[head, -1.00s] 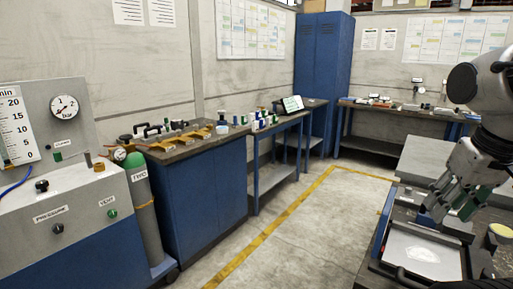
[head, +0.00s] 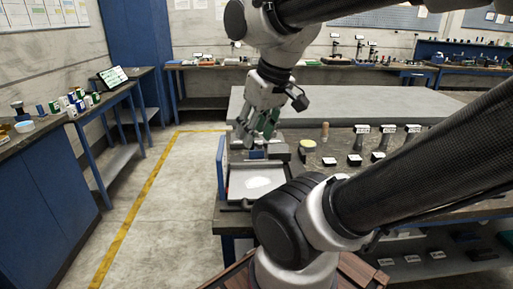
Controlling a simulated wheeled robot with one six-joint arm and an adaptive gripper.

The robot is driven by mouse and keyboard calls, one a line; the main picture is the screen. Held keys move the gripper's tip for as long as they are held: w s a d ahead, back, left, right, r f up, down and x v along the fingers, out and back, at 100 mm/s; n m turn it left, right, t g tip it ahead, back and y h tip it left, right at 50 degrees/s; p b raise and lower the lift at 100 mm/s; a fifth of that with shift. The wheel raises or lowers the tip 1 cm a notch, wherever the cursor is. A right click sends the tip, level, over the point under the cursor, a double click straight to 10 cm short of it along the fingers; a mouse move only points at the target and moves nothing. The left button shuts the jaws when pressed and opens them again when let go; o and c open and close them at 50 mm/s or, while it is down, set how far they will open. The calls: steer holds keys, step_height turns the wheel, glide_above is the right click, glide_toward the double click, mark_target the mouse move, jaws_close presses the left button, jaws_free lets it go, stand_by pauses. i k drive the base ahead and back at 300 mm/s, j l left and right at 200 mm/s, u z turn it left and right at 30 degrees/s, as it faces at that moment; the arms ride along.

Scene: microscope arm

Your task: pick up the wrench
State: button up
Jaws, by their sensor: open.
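I cannot make out a wrench in the head view. My gripper (head: 257,128) hangs fingers down over the left end of the near workbench (head: 300,220). It is open, with green on its fingers, and I see nothing held in it. Just below and in front of it is a shallow tray-like device (head: 236,190) with a pale inner surface and a blue upright panel at its left. My arm hides part of the bench.
A grey raised slab (head: 350,104) lies behind. A side bench (head: 35,140) with bottles and a tablet stands left. The floor between is clear.

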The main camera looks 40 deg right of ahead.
mark_target(361, 130)
steer(key=z, duration=1.9)
